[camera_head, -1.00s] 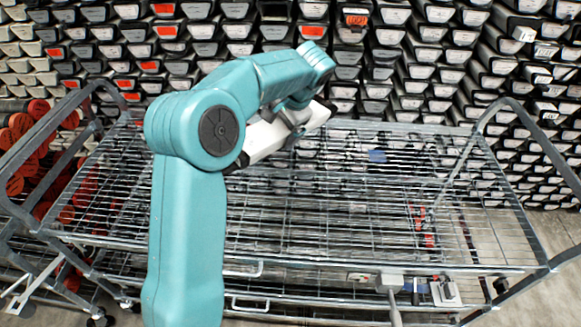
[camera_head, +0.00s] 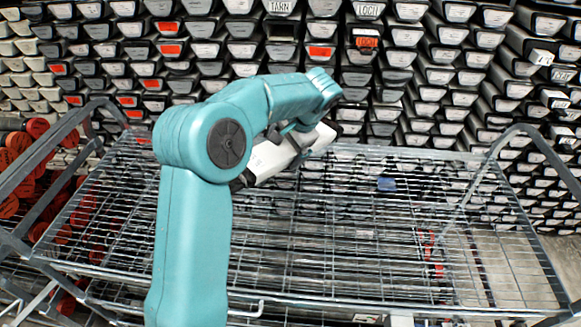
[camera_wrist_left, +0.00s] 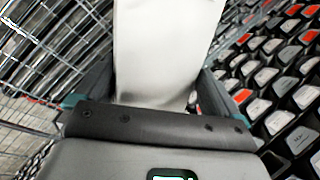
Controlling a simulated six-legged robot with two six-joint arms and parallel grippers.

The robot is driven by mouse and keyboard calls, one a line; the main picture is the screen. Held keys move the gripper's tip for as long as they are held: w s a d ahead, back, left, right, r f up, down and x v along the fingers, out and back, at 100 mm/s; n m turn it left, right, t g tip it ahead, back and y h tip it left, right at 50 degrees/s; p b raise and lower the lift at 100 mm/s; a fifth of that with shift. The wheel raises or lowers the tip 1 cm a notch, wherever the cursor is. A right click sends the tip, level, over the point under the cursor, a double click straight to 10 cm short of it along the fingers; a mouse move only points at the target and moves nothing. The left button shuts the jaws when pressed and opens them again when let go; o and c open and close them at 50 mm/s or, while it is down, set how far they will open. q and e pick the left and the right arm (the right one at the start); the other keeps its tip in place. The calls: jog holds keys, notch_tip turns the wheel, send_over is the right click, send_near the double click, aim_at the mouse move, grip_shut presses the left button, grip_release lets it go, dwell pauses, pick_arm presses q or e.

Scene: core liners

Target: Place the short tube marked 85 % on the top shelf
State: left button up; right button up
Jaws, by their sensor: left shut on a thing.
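My left gripper (camera_head: 297,142) is shut on a short white tube (camera_head: 268,160) with dark ends. The tube is held tilted above the wire top shelf (camera_head: 400,245) of a metal trolley, toward its back edge. In the left wrist view the white tube (camera_wrist_left: 168,50) runs up the picture from between the jaws of the left gripper (camera_wrist_left: 160,105). No 85 % mark can be read on it. My left arm hides part of the shelf. My right gripper is not in view.
Racks of stacked core boxes (camera_head: 420,75) with white and some orange ends stand close behind the trolley. A raised tubular end rail (camera_head: 480,170) bounds the shelf at right. Red-ended tubes (camera_head: 15,165) lie at left. The middle and right of the top shelf look clear.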

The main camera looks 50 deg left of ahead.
pick_arm(q)
notch_tip(320, 180, down, 17)
jog(key=shift+s+p, duration=0.15)
jog(key=shift+p, duration=0.65)
jog(key=shift+a+f, duration=0.15)
jog(key=shift+f, duration=0.25)
jog(key=shift+f+b, duration=0.25)
jog(key=shift+b, duration=0.15)
jog(key=shift+f, duration=0.1)
jog(key=shift+f+b, duration=0.2)
jog(key=shift+b, duration=0.3)
